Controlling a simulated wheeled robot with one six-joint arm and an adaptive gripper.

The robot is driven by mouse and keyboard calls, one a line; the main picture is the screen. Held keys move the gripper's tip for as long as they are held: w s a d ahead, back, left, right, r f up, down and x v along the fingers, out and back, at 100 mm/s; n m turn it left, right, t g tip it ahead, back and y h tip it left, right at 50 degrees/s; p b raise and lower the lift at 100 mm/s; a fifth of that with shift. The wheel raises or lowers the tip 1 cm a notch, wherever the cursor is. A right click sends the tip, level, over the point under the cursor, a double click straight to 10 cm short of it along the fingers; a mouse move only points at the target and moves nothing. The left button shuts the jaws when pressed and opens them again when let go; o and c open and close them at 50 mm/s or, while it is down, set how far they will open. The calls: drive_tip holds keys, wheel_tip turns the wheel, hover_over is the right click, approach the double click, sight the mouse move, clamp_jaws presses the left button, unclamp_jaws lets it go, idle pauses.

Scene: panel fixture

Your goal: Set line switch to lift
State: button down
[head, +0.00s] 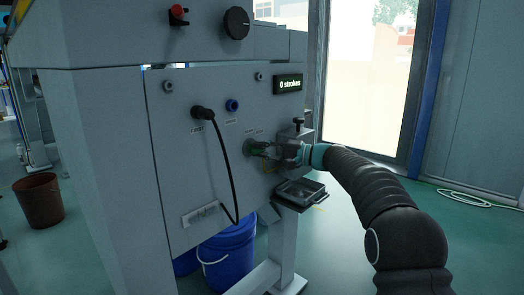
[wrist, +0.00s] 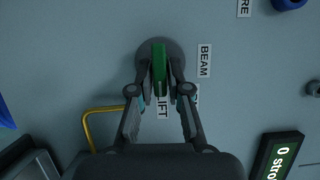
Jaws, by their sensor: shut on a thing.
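The line switch has a green handle (wrist: 159,70) on a round grey base (wrist: 147,54), fixed to the grey panel. In the wrist view the handle stands nearly upright along the picture. My gripper (wrist: 160,84) has its two fingertips closed on the handle from both sides. A LIFT label (wrist: 162,108) sits below the handle, partly covered. A BEAM label (wrist: 204,61) is to the right, and another label is mostly hidden by the right finger. In the head view, the switch's green (head: 256,151) shows small and dark in front of my gripper (head: 272,151).
A display (head: 289,84) reads "0 strokes". A black cable (head: 228,165) hangs from a plug (head: 202,112) left of the switch, near a blue socket (head: 232,105). A dark tray (head: 300,193) sits below my gripper. A yellow bar (wrist: 89,128) stands near the left finger.

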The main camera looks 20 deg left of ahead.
drive_tip(key=c, duration=1.2)
unclamp_jaws()
drive_tip(key=shift+a, duration=0.1)
drive_tip(key=d, duration=1.2)
drive_tip(key=shift+f, duration=0.1)
